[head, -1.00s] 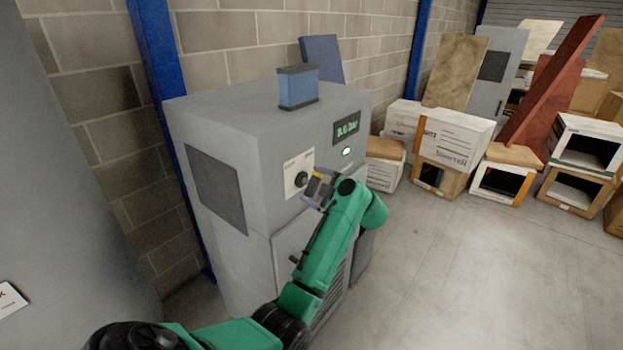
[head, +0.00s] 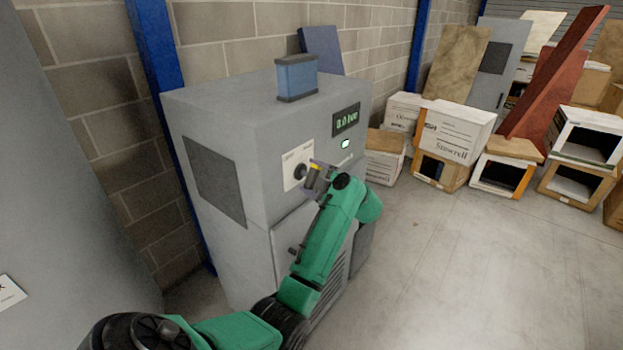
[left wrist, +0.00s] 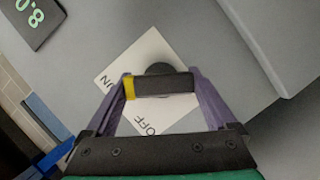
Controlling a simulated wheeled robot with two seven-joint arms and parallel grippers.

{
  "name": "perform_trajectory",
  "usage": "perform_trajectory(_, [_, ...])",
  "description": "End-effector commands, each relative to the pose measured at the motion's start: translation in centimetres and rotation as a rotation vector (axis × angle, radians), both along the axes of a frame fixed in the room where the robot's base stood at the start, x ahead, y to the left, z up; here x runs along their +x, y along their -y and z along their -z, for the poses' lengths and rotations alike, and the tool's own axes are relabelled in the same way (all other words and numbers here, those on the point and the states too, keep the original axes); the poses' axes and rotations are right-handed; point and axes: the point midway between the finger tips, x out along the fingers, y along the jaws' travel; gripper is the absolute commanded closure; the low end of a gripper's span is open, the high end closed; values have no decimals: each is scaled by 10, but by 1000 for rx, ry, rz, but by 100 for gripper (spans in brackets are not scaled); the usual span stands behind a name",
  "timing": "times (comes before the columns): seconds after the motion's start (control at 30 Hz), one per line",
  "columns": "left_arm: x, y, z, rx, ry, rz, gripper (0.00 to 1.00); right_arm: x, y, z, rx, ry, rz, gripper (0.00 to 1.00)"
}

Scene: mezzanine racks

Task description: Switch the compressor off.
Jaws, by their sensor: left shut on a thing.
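The compressor (head: 225,120) is a grey cabinet against the block wall in the head view. Its front has a green display (head: 346,121) reading 8.0 bar, a lit pale indicator (head: 345,144) and a white switch plate (head: 292,172). In the left wrist view the plate (left wrist: 170,122) is marked ON at left and OFF below. The black rotary knob (left wrist: 165,84) has a bar handle whose yellow end points left, towards ON. My left gripper (left wrist: 162,86) is shut on the knob's bar, one purple finger at each end. It also shows in the head view (head: 316,180). My right gripper is out of view.
A blue box (head: 297,78) sits on top of the compressor. Cartons (head: 455,135), boards and a red plank (head: 555,75) are stacked at the right. A blue post (head: 160,60) stands behind the cabinet. The floor (head: 460,270) at front right is clear.

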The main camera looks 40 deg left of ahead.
Motion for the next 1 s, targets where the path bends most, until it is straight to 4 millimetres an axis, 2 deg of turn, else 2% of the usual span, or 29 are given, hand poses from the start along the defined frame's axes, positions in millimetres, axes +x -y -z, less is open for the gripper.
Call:
perform_trajectory(0.27, [-1, 0, 6, 2, 208, -2, 66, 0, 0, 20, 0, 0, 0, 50])
perform_trajectory(0.57, [-1, 0, 10, 9, 491, -1, 66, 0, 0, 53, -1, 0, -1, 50])
perform_trajectory(1.0, [-1, 0, 15, 16, 908, -3, 66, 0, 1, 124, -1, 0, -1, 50])
